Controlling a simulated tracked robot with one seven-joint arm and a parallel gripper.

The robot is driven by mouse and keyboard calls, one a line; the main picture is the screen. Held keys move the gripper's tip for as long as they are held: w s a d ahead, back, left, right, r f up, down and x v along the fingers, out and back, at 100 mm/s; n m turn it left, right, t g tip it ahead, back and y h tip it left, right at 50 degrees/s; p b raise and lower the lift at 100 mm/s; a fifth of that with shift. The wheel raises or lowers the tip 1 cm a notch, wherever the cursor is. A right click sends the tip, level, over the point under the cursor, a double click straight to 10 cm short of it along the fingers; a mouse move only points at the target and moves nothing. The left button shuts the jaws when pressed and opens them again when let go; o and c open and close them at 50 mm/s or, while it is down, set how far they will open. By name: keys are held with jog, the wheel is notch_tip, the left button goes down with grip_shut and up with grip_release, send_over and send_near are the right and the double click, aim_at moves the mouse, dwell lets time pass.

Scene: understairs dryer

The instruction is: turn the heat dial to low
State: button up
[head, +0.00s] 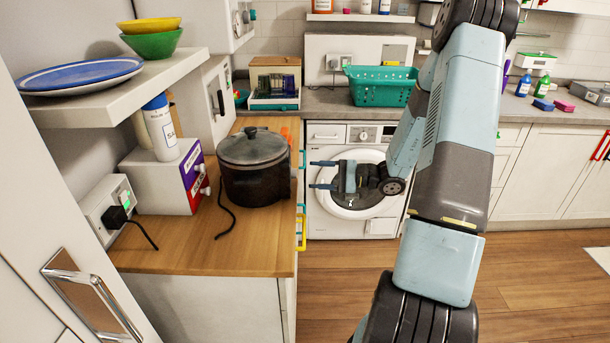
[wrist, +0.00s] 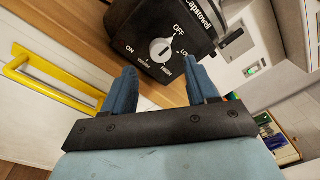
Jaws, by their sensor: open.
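The black slow cooker (head: 256,182) with a grey lid stands on the wooden counter in the head view; its dial side faces away from that camera. In the wrist view, its dark front panel (wrist: 145,22) carries a round pale heat dial (wrist: 160,50) with a short dark mark. OFF, LOW, HIGH, WARM and ON are printed around it. I cannot tell surely which label the mark points at. My gripper (head: 313,174) is open and empty, right of the cooker, fingers pointing toward it. In the wrist view the dial shows between the fingertips (wrist: 158,60), apparently apart from them.
A yellow handle (wrist: 40,88) sticks out from the counter's front below. The washing machine (head: 326,218) stands behind my gripper. Floor right of the counter is clear.

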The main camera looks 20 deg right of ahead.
aim_at(294, 172)
jog(key=shift+x, duration=2.25)
jog(key=shift+c, duration=0.4)
jog(key=c, duration=0.9)
jog(key=shift+d, duration=0.2)
jog(key=shift+c, duration=0.4)
jog(key=shift+a, duration=0.1)
jog(key=shift+a+m, duration=0.1)
jog(key=shift+m, duration=0.3)
jog(key=m, duration=0.5)
jog(key=m+g, duration=0.1)
jog(key=m, duration=0.4)
jog(key=shift+r+h, duration=0.1)
jog(key=shift+h, duration=0.2)
jog(key=shift+m, duration=0.3)
